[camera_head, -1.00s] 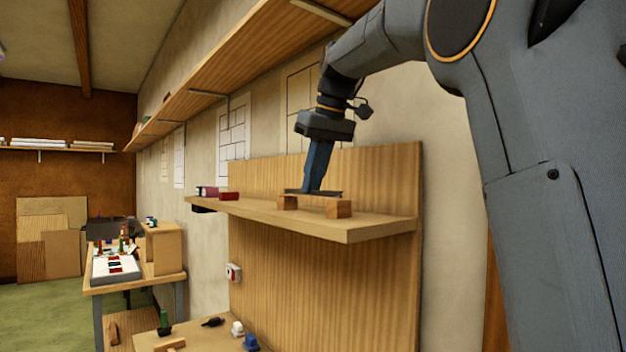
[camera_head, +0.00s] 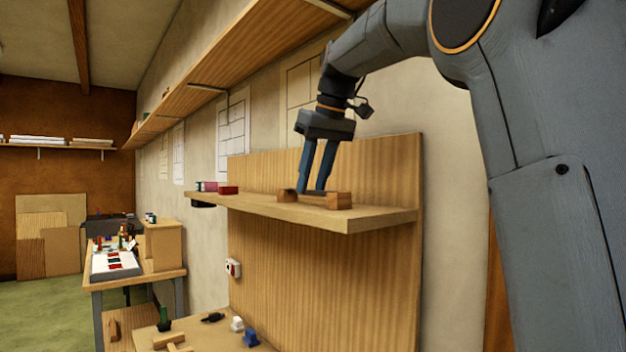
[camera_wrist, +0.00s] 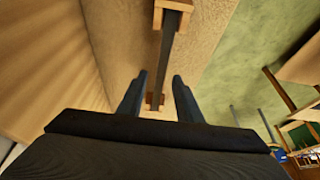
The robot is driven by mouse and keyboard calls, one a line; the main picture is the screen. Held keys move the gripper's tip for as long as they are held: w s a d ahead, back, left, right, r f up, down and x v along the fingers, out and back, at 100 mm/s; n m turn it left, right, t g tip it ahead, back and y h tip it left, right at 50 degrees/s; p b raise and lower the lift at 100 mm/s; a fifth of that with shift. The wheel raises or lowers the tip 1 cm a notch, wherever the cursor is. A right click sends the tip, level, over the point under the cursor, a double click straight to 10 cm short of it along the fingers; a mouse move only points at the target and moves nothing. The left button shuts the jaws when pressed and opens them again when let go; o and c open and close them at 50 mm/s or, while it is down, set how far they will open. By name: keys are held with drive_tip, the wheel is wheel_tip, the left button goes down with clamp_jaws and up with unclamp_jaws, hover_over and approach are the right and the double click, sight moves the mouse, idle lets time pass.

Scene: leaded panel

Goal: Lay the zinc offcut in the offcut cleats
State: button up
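The zinc offcut is a thin dark strip (camera_wrist: 168,45) lying along the shelf in the wrist view. It spans the two wooden offcut cleats, one at the top of the wrist view (camera_wrist: 159,14) and one between my fingers (camera_wrist: 150,98). In the head view the cleats show as small blocks, left (camera_head: 286,195) and right (camera_head: 340,200), with the strip (camera_head: 313,196) low between them. My gripper (camera_head: 312,189) is open above the strip, fingers apart on either side of it; it also shows in the wrist view (camera_wrist: 158,82). The strip's far end is partly hidden.
The cleats stand on a wooden shelf (camera_head: 380,218) against a wooden back panel (camera_head: 320,280). Red and dark small boxes (camera_head: 228,190) lie at the shelf's left end. A low bench with small items (camera_head: 210,340) is below. A wall shelf (camera_head: 240,62) runs above.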

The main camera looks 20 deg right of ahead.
drive_tip(key=b+v, duration=0.1)
drive_tip(key=v, duration=0.6)
drive_tip(key=shift+r, duration=0.25)
drive_tip(key=shift+s+r, duration=0.1)
drive_tip(key=shift+s, duration=0.1)
idle(0.3)
